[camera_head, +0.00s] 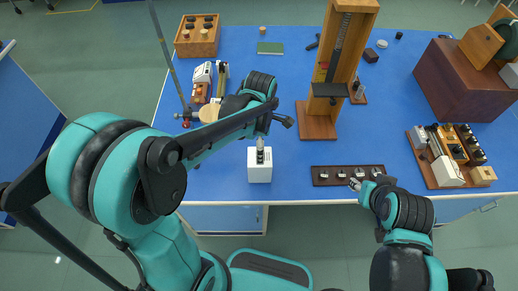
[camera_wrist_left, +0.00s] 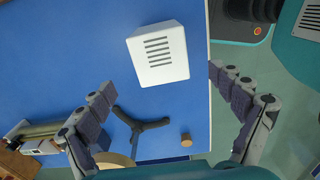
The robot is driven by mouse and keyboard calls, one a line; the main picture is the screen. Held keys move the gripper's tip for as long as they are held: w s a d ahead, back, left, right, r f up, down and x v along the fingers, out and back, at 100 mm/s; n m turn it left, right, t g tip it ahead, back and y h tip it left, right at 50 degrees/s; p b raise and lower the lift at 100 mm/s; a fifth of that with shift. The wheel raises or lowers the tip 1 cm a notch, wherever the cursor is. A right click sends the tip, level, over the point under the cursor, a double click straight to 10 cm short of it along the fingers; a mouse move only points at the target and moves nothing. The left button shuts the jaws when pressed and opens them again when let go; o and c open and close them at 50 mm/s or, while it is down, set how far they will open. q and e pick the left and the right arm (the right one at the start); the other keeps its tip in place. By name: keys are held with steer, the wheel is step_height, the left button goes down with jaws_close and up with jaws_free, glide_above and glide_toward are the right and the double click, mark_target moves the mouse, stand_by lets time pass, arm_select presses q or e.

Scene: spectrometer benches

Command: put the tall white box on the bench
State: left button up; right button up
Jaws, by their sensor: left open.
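The tall white box (camera_head: 260,174) stands upright on the blue bench (camera_head: 225,180), close to its front edge. In the left wrist view the white box (camera_wrist_left: 158,70) shows a row of dark slots on top and lies ahead, between the directions of the two spread fingers. My left gripper (camera_head: 275,132) is open, just above and behind the box in the head view; one finger hides part of the box's top. It is open and empty in the left wrist view (camera_wrist_left: 162,82). My right gripper (camera_head: 358,184) is at the bench's front edge, its fingers too small to read.
A dark strip with several pale pieces (camera_head: 322,177) lies right of the box. A wooden stand (camera_head: 318,125) rises behind it. A wooden tray of parts (camera_head: 440,180) and a brown cabinet (camera_head: 462,85) are at right. A thin rod stand (camera_head: 170,60) is at left.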

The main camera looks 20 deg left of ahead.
arm_select(q)
steer(key=shift+s+a+r+m, duration=0.15)
steer(key=shift+r+m, duration=0.15)
steer(key=shift+r, duration=0.15)
steer(key=s+a+r+m+t, duration=0.2)
steer(key=s+m, duration=0.3)
steer(key=m, duration=0.5)
steer(key=s+a+r+m+t, duration=0.2)
steer(key=s+r+m+t, duration=0.3)
steer(key=m, duration=0.5)
steer(key=shift+a+m, duration=0.2)
steer(key=shift+m, duration=0.1)
